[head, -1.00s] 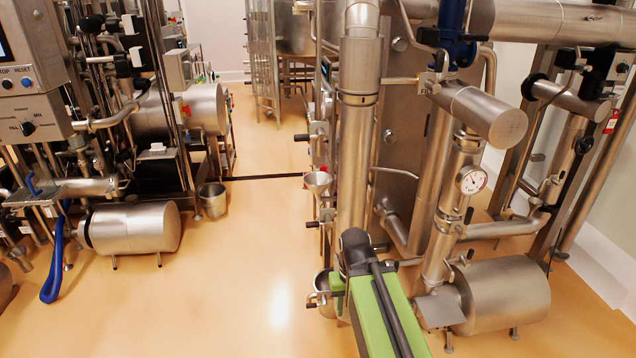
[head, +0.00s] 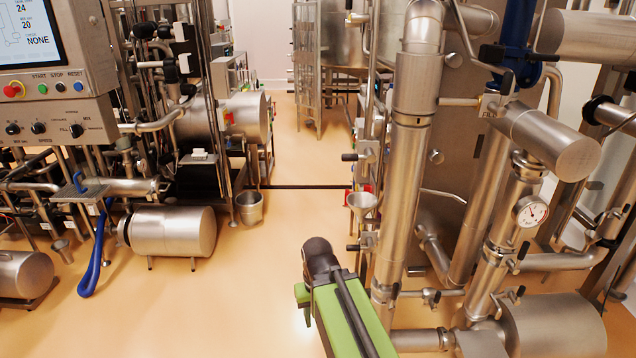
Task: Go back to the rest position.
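My green arm (head: 345,320) with its black joint (head: 320,258) rises from the bottom edge, just right of the middle of the head view. My gripper's fingers do not show. They may be hidden beyond the black joint, so I cannot see whether they hold anything. The black joint appears in front of the open orange floor. A thick vertical steel pipe (head: 406,170) stands just to its right in the picture. No contact between my arm and the equipment can be seen.
A control panel (head: 60,95) with a lit screen stands left, above a steel cylinder (head: 173,231) and blue handle (head: 92,265). A bucket (head: 250,208) stands mid-floor. A funnel (head: 362,202) and gauge (head: 531,211) are among the right-hand pipes. Open floor (head: 235,300) lies left of my arm.

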